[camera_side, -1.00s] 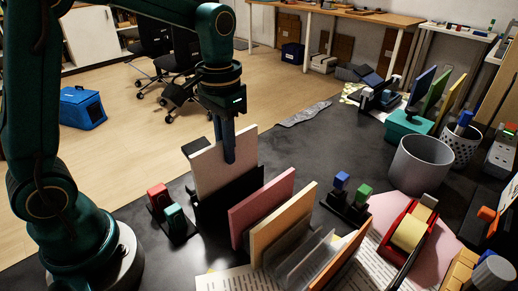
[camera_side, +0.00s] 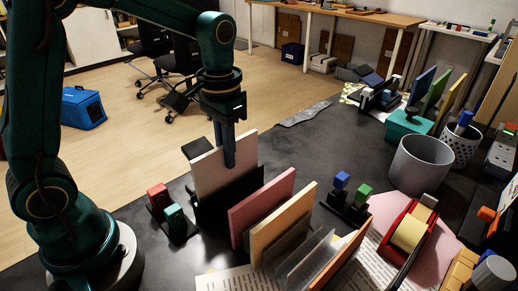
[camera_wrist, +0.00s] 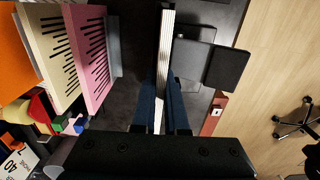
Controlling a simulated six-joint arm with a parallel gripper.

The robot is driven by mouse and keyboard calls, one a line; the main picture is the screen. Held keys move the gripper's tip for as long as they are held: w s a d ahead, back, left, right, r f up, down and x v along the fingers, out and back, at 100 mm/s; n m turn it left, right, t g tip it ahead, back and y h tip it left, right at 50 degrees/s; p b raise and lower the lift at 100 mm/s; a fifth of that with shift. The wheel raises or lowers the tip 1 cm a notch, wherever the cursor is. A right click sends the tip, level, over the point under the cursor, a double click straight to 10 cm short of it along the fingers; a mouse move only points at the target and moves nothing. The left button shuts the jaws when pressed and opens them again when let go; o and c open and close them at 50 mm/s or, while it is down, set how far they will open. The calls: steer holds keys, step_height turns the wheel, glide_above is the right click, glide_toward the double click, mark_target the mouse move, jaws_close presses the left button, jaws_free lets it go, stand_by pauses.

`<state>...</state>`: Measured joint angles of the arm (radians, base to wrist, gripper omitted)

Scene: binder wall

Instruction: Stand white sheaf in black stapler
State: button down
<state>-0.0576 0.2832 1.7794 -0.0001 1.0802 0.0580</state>
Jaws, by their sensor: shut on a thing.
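The white sheaf (camera_side: 212,178) stands upright in the side view, and its thin edge (camera_wrist: 166,50) shows in the wrist view. My gripper (camera_side: 229,155) is shut on its upper part, with the blue fingers (camera_wrist: 162,95) on both faces. The black stapler (camera_side: 230,200) is at the sheaf's lower part, with a dark plate in front of it and a black piece (camera_side: 197,147) behind. That piece also shows right of the sheaf in the wrist view (camera_wrist: 228,67). The sheaf's bottom edge is hidden, so I cannot tell whether it touches the base.
A pink panel (camera_side: 262,205) and a cream panel (camera_side: 282,225) stand close to the right. Red (camera_side: 158,197) and teal (camera_side: 174,217) blocks stand at the front left. A grey bin (camera_side: 420,163) and a red tape dispenser (camera_side: 408,235) are further right.

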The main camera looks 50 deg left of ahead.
steer(key=shift+f, duration=0.15)
steer(key=shift+f, duration=0.65)
steer(key=shift+f, duration=0.45)
steer(key=c, duration=0.9)
jaws_free()
steer(key=shift+o, duration=0.2)
steer(key=shift+r, duration=2.6)
